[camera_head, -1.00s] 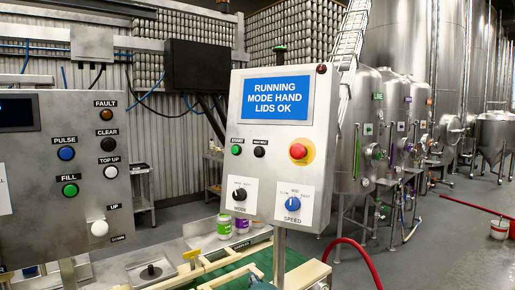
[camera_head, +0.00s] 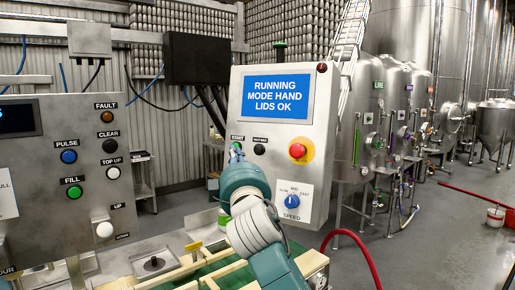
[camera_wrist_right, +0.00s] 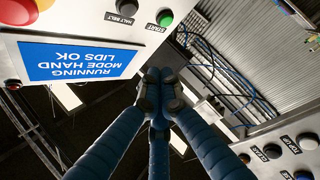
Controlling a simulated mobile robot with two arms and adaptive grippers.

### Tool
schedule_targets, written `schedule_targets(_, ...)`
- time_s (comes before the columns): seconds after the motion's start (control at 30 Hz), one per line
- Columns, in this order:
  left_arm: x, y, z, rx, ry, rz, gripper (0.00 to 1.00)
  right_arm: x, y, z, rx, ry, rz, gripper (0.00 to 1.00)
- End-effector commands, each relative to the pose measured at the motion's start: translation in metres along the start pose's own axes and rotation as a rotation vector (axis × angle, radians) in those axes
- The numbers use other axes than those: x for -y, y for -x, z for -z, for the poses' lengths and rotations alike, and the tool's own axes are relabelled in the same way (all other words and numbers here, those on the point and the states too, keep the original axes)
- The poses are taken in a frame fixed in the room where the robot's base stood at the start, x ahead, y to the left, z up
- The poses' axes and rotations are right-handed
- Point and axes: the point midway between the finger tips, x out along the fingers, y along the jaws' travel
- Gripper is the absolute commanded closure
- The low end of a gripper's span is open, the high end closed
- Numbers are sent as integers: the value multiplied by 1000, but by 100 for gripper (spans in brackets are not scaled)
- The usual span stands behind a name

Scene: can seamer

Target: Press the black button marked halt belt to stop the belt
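The black halt belt button (camera_head: 259,150) is on the tilted control panel (camera_head: 328,90), right of the green start button (camera_head: 236,146) and left of the red stop button (camera_head: 298,151). The screen (camera_head: 276,97) reads RUNNING, MODE HAND, LIDS OK. My right gripper (camera_head: 236,155) is in front of the panel's left edge, just below the start button and left of the black button. In the wrist view its fingertips (camera_wrist_right: 158,78) are together and empty, and the black button (camera_wrist_right: 127,7) shows upside down at the top edge. My left gripper is not in view.
A second panel (camera_head: 40,170) with several buttons stands at left. The blue speed knob (camera_head: 292,201) is low on the control panel, and my arm hides the mode knob. The framed conveyor (camera_head: 180,275) lies below.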

Motion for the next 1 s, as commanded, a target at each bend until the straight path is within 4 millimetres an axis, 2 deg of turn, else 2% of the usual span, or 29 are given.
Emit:
schedule_targets(0.47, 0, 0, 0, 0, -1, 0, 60, -1, -3, -2, 0, 2, -2, 100)
schedule_targets(1.0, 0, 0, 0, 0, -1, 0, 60, -2, -50, -51, 2, 3, -1, 100)
